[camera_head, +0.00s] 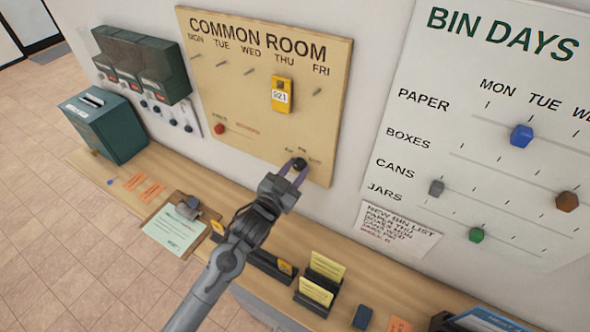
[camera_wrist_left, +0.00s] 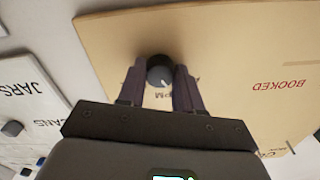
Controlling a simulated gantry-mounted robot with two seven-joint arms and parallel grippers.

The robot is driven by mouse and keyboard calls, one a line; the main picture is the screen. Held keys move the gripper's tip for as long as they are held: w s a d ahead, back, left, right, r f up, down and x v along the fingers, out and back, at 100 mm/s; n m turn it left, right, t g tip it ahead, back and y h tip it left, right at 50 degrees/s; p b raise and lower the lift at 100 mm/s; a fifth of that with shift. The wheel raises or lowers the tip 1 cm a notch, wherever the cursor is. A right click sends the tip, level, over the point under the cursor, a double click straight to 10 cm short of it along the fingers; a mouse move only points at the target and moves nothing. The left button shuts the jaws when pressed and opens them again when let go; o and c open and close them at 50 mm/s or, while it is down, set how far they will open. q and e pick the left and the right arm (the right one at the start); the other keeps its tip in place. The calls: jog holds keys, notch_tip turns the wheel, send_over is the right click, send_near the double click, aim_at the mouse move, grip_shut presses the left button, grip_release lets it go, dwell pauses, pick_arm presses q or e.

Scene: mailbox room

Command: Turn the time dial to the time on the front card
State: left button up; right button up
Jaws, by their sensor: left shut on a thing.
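The time dial is a small dark round knob (camera_head: 299,164) low on the right of the tan COMMON ROOM board (camera_head: 225,95). My left gripper (camera_head: 294,174) is shut on the knob, one purple finger on each side. In the left wrist view the knob (camera_wrist_left: 159,68) sits between the fingertips (camera_wrist_left: 160,82), with a pale pointer mark on its face and an upside-down "PM" label beside it. Other labels around the dial are too small to read. The front yellow card (camera_head: 316,291) stands in a black holder on the counter; its writing is not legible. My right gripper is not in view.
A yellow tag (camera_head: 282,95) hangs under THU, and a red knob (camera_head: 219,129) sits lower left on the board. Behind the front card stands another yellow card (camera_head: 327,266). A clipboard (camera_head: 174,225) lies left of my arm. The BIN DAYS board (camera_head: 500,130) is at right.

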pick_arm(q)
jog(key=m, duration=0.3)
jog(key=shift+r+m, duration=0.1)
jog(key=shift+m, duration=0.3)
jog(key=m, duration=0.3)
jog(key=shift+m, duration=0.3)
jog(key=m, duration=0.4)
jog(key=shift+m+b, duration=0.3)
jog(key=shift+m, duration=1.1)
jog(key=o, duration=1)
jog(key=shift+o, duration=0.2)
